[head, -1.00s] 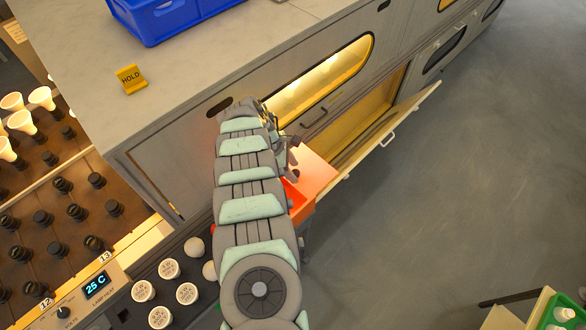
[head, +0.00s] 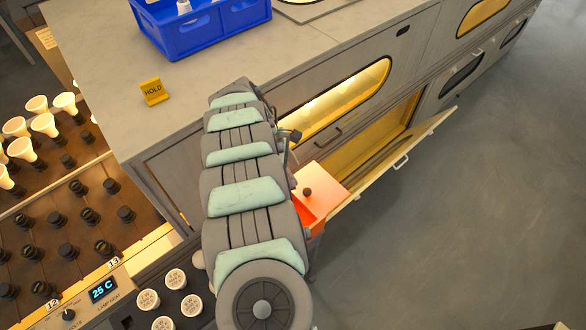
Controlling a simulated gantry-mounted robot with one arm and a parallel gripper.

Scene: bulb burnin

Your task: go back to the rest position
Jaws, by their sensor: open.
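In the head view my arm reaches up the middle of the picture, over the front of the grey cabinet (head: 165,165). My gripper is hidden behind the arm, with only a small dark part showing at the arm's right edge, so its fingers cannot be made out. Nothing held can be seen. An orange-red box (head: 322,185) with a dark knob on its top stands just right of the arm, in front of the cabinet.
A cabinet door (head: 405,152) hangs open into the floor space at right. A blue crate (head: 205,38) and a yellow HOLD sign (head: 154,92) stand on the cabinet top. A rack (head: 90,225) with bulbs and sockets lies at left. The floor (head: 480,220) at right is clear.

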